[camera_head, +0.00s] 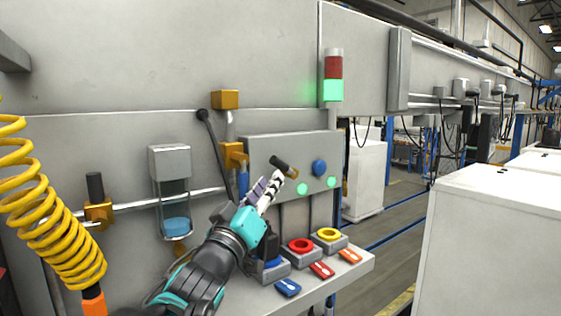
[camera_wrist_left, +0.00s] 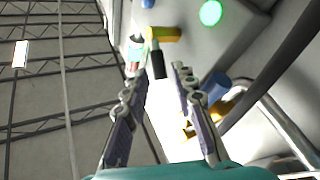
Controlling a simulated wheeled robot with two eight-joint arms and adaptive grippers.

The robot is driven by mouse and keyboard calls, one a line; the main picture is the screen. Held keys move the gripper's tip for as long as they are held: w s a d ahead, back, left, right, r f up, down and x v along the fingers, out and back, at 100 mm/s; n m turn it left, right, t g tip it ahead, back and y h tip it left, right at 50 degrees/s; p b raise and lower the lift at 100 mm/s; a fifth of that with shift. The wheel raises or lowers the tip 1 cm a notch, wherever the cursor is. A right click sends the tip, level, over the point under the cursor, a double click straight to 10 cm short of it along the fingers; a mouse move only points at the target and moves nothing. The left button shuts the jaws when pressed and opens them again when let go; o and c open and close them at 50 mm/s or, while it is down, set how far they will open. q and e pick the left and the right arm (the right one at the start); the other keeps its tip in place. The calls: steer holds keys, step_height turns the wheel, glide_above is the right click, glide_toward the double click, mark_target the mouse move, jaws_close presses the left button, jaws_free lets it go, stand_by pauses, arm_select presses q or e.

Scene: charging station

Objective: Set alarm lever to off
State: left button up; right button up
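A small lever with a dark handle (camera_head: 280,164) sits on the grey control panel (camera_head: 262,150), between the gripper and a blue knob (camera_head: 319,167); no label on it can be read. In the left wrist view its black grip (camera_wrist_left: 158,64) points toward my gripper from a yellow base (camera_wrist_left: 163,33). My left gripper (camera_head: 273,182) is open just in front of the panel, below the lever. In the left wrist view its fingers (camera_wrist_left: 158,80) stand apart on either side of the grip's end, with no clear contact. My right gripper is not in view.
Two green lights (camera_head: 302,188) glow on the panel; the signal tower (camera_head: 333,90) is lit green. A long black-knobbed rod (camera_head: 211,140) and orange valve (camera_head: 233,155) stand left. A shelf (camera_head: 345,262) with coloured buttons lies below. A yellow coiled hose (camera_head: 40,200) hangs at left.

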mark_target(278, 167)
arm_select(q)
steer(key=shift+w+d+r+p, duration=0.35)
steer(key=shift+w+r, duration=0.15)
steer(key=shift+w, duration=0.1)
steer(key=shift+w+d+r+p, duration=0.3)
steer(key=shift+w+r, duration=0.2)
steer(key=shift+w, duration=0.05)
steer(key=x, duration=0.3)
steer(key=p+x, duration=0.1)
steer(key=shift+w+f, duration=0.25)
steer(key=shift+w, duration=0.15)
steer(key=shift+s, duration=0.25)
jaws_close()
